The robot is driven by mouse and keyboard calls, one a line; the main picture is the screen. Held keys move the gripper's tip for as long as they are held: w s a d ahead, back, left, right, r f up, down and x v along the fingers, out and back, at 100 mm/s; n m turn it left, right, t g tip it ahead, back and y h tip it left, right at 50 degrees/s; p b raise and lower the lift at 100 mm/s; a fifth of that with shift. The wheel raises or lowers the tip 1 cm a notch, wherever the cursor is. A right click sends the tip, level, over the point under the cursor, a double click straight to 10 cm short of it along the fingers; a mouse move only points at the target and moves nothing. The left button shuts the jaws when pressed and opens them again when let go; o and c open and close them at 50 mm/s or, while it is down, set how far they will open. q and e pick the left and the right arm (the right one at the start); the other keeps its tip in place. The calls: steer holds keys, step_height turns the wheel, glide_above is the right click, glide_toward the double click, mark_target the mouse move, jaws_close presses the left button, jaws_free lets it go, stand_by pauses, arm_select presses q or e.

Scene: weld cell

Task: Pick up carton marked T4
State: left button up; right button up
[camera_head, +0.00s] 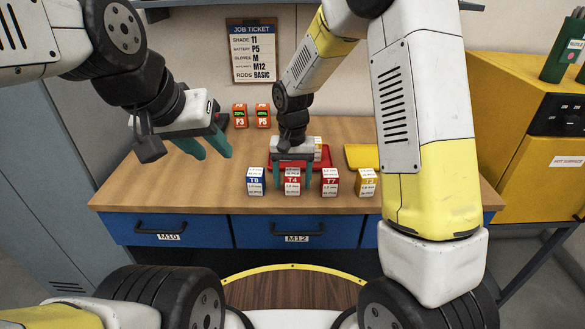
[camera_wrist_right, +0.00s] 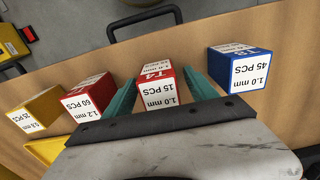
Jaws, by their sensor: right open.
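The carton marked T4 (camera_head: 292,181), red and white, stands upright on the wooden bench in a row of cartons. In the right wrist view the T4 carton (camera_wrist_right: 157,91) lies between the two teal fingers. My right gripper (camera_head: 293,180) is open, reaching over the carton from behind with one finger on each side. In the right wrist view my right gripper (camera_wrist_right: 161,97) straddles it; whether a finger touches it cannot be told. My left gripper (camera_head: 208,156) hangs open and empty over the left part of the bench.
A blue T8 carton (camera_head: 256,181) stands left of T4; a red T7 carton (camera_head: 330,182) and a yellow carton (camera_head: 366,183) stand right. A red tray (camera_head: 325,154) and a yellow tray (camera_head: 361,155) lie behind. The bench's left part (camera_head: 170,185) is clear.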

jaws_close()
stand_by(0.3)
